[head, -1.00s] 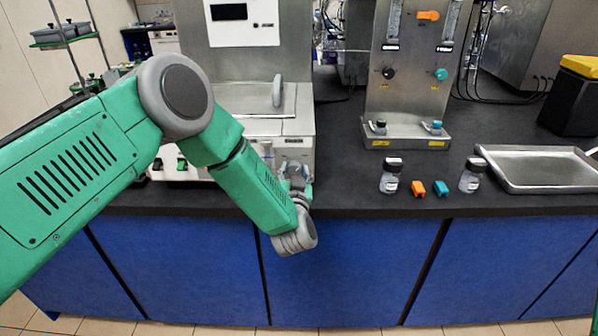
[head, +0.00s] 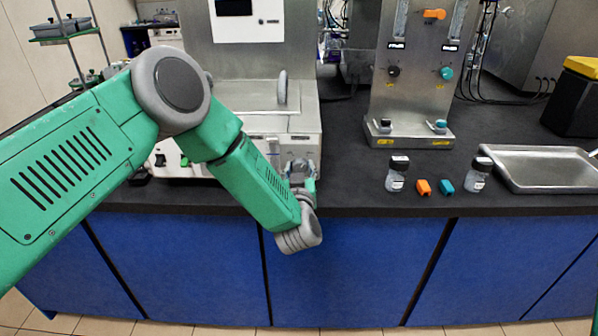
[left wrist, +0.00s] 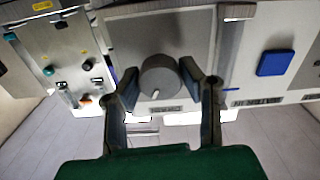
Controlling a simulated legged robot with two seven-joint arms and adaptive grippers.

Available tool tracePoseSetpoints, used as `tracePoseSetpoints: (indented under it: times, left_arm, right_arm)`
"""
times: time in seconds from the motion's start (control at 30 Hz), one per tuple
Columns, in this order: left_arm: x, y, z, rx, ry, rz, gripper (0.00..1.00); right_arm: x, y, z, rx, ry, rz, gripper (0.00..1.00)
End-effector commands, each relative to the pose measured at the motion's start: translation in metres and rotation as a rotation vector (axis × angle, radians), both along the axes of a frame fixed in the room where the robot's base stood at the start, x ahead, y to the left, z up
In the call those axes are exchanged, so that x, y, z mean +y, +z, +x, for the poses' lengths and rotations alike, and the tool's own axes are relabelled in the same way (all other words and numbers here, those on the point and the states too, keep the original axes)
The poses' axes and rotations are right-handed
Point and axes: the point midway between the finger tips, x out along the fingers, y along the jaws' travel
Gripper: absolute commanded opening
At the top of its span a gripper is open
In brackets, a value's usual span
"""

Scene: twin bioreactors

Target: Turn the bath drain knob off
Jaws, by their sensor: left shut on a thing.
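The grey round knob (left wrist: 160,78), taken to be the bath drain knob, sits on the pale front panel (left wrist: 195,32) in the left wrist view. My left gripper (left wrist: 163,84) has one finger on each side of it and is shut on it. In the head view my left gripper (head: 301,172) is at the lower right front of the metal bath unit (head: 262,97), and the knob is hidden there. The knob's setting cannot be read. My right gripper is not in view.
Right of the bath stands a metal panel (head: 414,85) with a black and a teal knob. Two small bottles (head: 396,174) (head: 477,175), an orange block (head: 424,187) and a teal block (head: 446,187) stand near the counter's front edge. A metal tray (head: 545,184) lies at the right.

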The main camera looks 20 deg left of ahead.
Motion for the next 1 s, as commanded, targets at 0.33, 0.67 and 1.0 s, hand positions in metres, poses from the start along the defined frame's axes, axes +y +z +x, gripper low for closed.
tracePoseSetpoints:
  times: [0.33, 0.67, 1.0]
  left_arm:
    - [0.002, -0.003, 0.0, -0.087, 0.005, -0.316, 0.05]
    - [0.003, -0.005, 0.0, -0.171, 0.006, -0.619, 0.05]
    - [0.003, -0.005, -0.001, -0.255, 0.007, -0.921, 0.05]
  right_arm:
    - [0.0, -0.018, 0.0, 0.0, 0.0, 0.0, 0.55]
    - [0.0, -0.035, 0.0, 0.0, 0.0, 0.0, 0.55]
    - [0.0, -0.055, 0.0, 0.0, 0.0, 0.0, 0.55]
